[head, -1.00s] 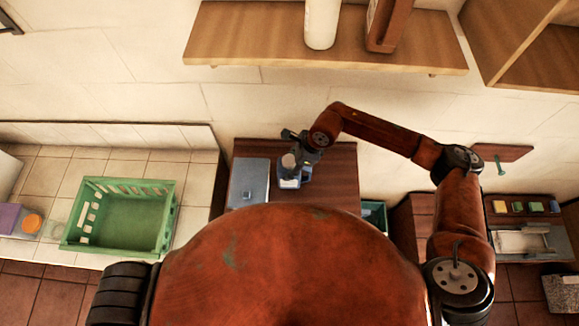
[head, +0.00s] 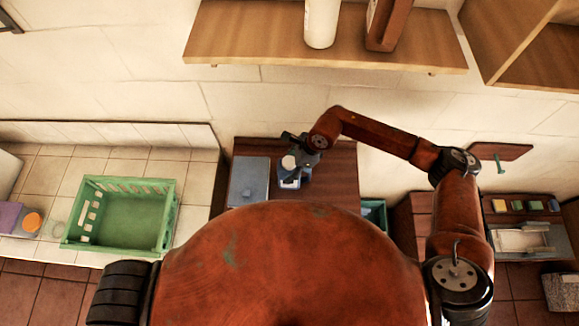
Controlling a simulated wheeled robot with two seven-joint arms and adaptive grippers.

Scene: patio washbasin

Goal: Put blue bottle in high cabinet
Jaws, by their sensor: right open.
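The blue bottle (head: 289,181), with a white cap, stands on the dark wooden table beside a grey-blue box. My right gripper (head: 293,153) is open right at the bottle's top and partly covers it. Whether the fingers touch the bottle is too small to tell. An open wooden cabinet (head: 535,62), seemingly the high cabinet, is on the wall at the upper right, only partly in view. My left gripper is out of view.
A wooden wall shelf (head: 250,38) holds a white bottle (head: 321,22) and a brown item (head: 383,25) above the table. The grey-blue box (head: 249,181) is close left of the bottle. A green crate (head: 120,247) sits on the tiled counter at left.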

